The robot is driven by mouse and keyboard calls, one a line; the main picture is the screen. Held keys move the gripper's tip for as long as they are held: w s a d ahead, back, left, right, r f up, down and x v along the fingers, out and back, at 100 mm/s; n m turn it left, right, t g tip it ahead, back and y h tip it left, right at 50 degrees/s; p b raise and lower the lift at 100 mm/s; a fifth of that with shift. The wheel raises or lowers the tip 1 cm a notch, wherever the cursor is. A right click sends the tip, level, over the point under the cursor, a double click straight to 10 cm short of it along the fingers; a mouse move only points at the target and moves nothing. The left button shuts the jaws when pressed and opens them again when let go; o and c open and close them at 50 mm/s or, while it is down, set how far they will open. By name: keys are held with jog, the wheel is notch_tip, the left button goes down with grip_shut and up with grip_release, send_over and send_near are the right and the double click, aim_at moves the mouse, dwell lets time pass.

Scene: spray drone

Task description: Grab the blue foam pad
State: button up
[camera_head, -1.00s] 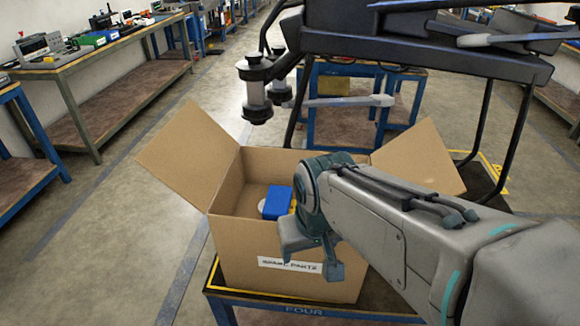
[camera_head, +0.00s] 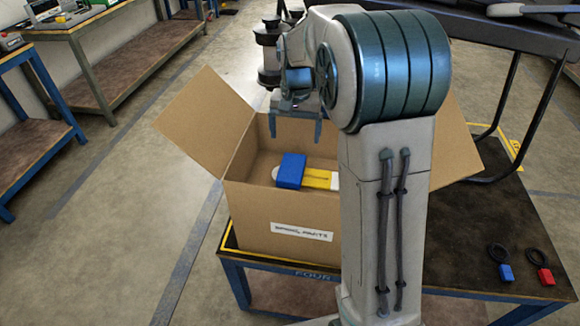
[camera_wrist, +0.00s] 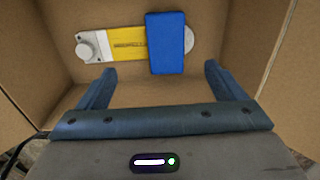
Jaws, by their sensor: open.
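The blue foam pad (camera_head: 290,170) is a small blue block inside the open cardboard box (camera_head: 262,212). It lies across a yellow and silver part (camera_head: 320,179) in the box. In the wrist view the pad (camera_wrist: 166,43) stands upright in the picture, covering the right part of the yellow piece (camera_wrist: 127,43). My gripper (camera_head: 296,132) is above the box, pointing down, near the pad's far side in the head view. Its two fingers are spread with nothing between them. In the wrist view the gripper (camera_wrist: 156,88) has the pad beyond its fingertips, not touching.
The box stands on a blue-framed table (camera_head: 470,230) with its flaps spread open. A blue-tagged item (camera_head: 505,272) and a red-tagged item (camera_head: 545,275) lie at the table's right. The large drone (camera_head: 480,45) stands behind the box. My arm hides the box's right side.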

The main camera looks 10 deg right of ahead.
jog(key=w, duration=0.2)
send_over(291, 169)
jog(key=f, duration=0.9)
jog(key=shift+d+f, duration=0.15)
jog(key=shift+d, duration=0.1)
jog(key=shift+a+f+p, duration=0.15)
jog(key=shift+f+p, duration=0.05)
jog(key=shift+f, duration=1.1)
jog(key=shift+a+f+p, duration=0.1)
jog(key=shift+f+p, duration=0.05)
jog(key=shift+f, duration=1.15)
jog(key=c, duration=1)
